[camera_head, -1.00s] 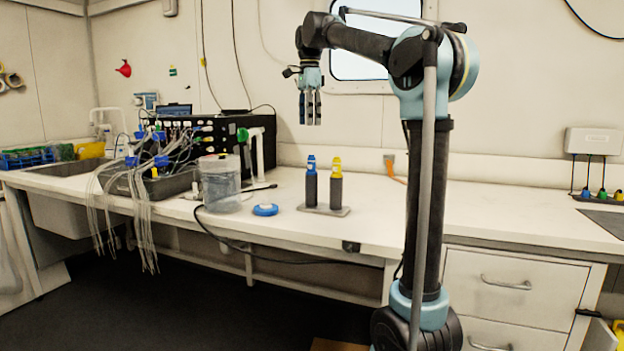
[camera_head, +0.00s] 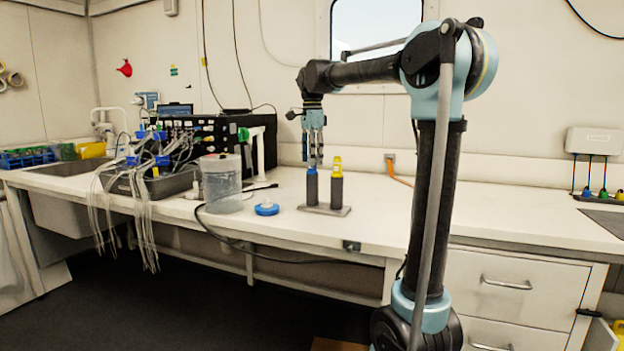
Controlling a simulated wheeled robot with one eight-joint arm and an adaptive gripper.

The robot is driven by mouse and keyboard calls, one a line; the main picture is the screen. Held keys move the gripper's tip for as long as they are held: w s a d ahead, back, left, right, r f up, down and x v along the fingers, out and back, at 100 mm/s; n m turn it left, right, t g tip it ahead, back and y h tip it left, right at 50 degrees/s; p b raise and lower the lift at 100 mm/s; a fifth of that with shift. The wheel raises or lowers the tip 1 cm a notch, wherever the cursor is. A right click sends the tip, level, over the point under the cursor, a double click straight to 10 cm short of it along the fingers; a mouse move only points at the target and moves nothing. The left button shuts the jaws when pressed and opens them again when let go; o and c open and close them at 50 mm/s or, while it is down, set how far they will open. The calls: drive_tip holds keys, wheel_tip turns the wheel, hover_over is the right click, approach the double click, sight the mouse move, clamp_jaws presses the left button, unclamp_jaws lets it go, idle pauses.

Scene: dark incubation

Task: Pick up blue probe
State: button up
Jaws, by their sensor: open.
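The blue probe (camera_head: 312,188) is a dark cylinder with a blue top. It stands upright on a small grey stand (camera_head: 324,210) on the white bench. A matching probe with a yellow top (camera_head: 336,184) stands just to its right. My gripper (camera_head: 314,163) points straight down with its fingers open. The fingertips are at the blue top and hide its upper part. I cannot tell whether they touch it or are around it.
A clear container (camera_head: 222,186) and a blue-and-white round lid (camera_head: 267,208) are to the left on the bench (camera_head: 400,224). Further left is a grey tray (camera_head: 176,184) full of tubes. A black cable hangs over the front edge. The bench right of the stand is mostly clear.

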drive_tip(key=shift+f, duration=1.4)
drive_tip(key=shift+c, duration=0.4)
clamp_jaws()
drive_tip(key=shift+r, duration=0.15)
